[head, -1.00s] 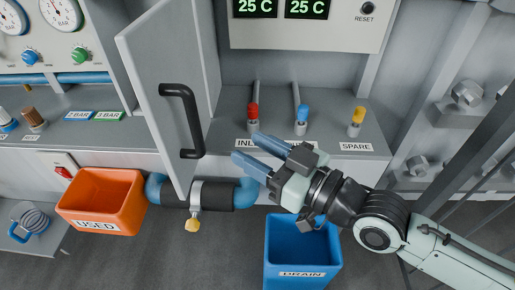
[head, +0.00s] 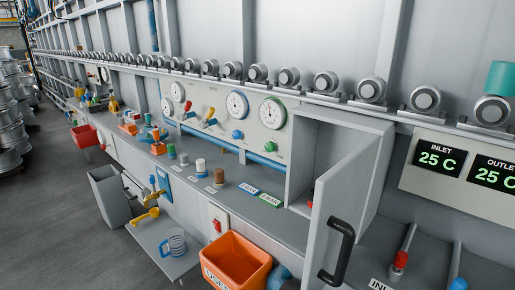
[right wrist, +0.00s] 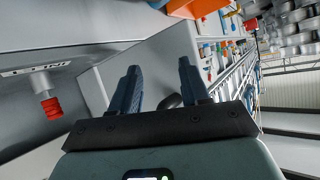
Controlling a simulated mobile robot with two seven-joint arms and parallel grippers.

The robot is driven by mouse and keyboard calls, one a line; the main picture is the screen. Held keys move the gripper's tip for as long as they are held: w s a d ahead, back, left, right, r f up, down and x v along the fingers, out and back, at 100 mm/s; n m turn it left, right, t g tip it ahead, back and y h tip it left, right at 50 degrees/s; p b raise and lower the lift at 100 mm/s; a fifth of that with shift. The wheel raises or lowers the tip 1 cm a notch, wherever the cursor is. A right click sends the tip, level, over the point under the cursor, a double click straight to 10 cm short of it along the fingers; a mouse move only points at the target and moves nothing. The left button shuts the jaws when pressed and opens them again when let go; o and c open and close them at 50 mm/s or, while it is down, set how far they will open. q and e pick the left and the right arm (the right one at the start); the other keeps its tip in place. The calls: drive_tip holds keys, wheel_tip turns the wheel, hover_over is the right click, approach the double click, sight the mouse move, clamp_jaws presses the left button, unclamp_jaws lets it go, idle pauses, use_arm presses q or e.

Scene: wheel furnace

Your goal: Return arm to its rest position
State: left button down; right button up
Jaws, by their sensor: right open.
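My right gripper (right wrist: 160,85) shows in the right wrist view with its two blue-grey fingers apart and nothing clearly held between them. A dark curved piece (right wrist: 172,101), perhaps the door handle, shows behind the fingers; I cannot tell whether they touch. A red-tipped lever (right wrist: 47,103) is to the left of the fingers in that view. Neither gripper shows in the head view, and my left gripper is in no current frame.
The grey cabinet door (head: 345,205) stands open with its black handle (head: 338,252). The red inlet lever (head: 401,261) rises at lower right. An orange USED bin (head: 236,262) hangs at the front. A shelf (head: 165,248) juts out, holding a mug (head: 174,245).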

drive_tip(key=s+a+f+m+g+p, duration=0.1)
drive_tip(key=s+f+g+p, duration=0.25)
drive_tip(key=f, duration=0.65)
drive_tip(key=s+a+f+m+g+p, duration=0.1)
drive_tip(key=s+f+m+g+p, duration=0.25)
drive_tip(key=f, duration=0.65)
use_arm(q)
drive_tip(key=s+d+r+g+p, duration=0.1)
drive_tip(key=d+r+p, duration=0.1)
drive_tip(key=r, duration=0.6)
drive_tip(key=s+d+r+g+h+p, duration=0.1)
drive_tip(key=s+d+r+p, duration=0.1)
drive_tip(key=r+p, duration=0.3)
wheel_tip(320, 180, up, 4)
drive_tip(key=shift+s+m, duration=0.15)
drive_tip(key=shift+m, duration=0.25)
use_arm(e)
drive_tip(key=s+a+f+g, duration=0.1)
drive_tip(key=s+f+g, duration=0.2)
drive_tip(key=s, duration=0.5)
drive_tip(key=s+a+f+m+g, duration=0.1)
drive_tip(key=s+a+f+g, duration=0.1)
drive_tip(key=s+f, duration=0.4)
drive_tip(key=s+g, duration=0.1)
drive_tip(key=s, duration=0.1)
drive_tip(key=shift+s, duration=0.35)
drive_tip(key=shift+a, duration=0.1)
